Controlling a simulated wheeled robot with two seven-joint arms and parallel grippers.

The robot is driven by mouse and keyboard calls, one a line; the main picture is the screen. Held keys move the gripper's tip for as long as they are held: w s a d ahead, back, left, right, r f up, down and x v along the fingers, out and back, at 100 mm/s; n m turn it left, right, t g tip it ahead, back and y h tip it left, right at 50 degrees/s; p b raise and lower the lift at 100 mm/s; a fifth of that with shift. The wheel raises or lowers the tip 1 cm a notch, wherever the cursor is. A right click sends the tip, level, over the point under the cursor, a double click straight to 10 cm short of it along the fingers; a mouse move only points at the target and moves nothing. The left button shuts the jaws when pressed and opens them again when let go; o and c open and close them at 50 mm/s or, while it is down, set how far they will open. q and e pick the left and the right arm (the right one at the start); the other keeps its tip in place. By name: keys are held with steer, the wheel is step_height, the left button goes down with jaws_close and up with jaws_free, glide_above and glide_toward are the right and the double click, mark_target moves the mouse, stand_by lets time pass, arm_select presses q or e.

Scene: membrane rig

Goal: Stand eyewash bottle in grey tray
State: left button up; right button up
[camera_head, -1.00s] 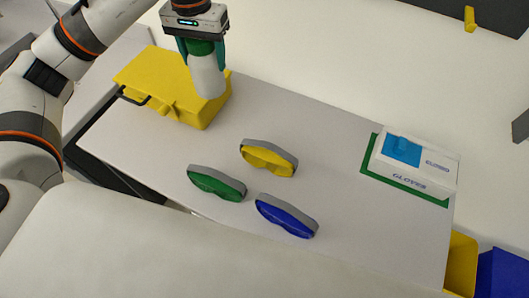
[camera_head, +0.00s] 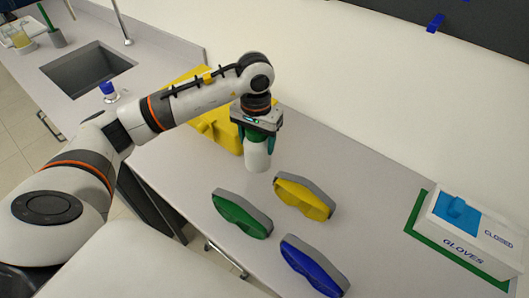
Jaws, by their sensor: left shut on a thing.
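My left gripper (camera_head: 257,133) is shut on the eyewash bottle (camera_head: 258,157), a white bottle with a green top. The bottle hangs upright, base down, beside the right end of the yellow case and behind the goggles. Whether its base touches the bench is hard to tell. The upper part of the bottle is hidden between the fingers. I see no grey tray in this view. My right gripper is not in view.
The yellow case (camera_head: 218,122) lies partly behind my left arm. Green goggles (camera_head: 242,214), yellow goggles (camera_head: 304,196) and blue goggles (camera_head: 314,266) lie in front. A gloves box (camera_head: 470,232) is at right. A sink (camera_head: 90,70) and a blue-capped bottle (camera_head: 108,91) are at left.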

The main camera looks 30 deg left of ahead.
mark_target(258, 151)
arm_select(q)
step_height(258, 151, down, 4)
steer(key=shift+r+p, duration=0.1)
steer(key=shift+p, duration=0.5)
steer(key=shift+f, duration=0.25)
steer(key=shift+f+b, duration=0.2)
steer(key=shift+b, duration=0.1)
steer(key=o, duration=1.2)
steer(key=shift+r, duration=0.1)
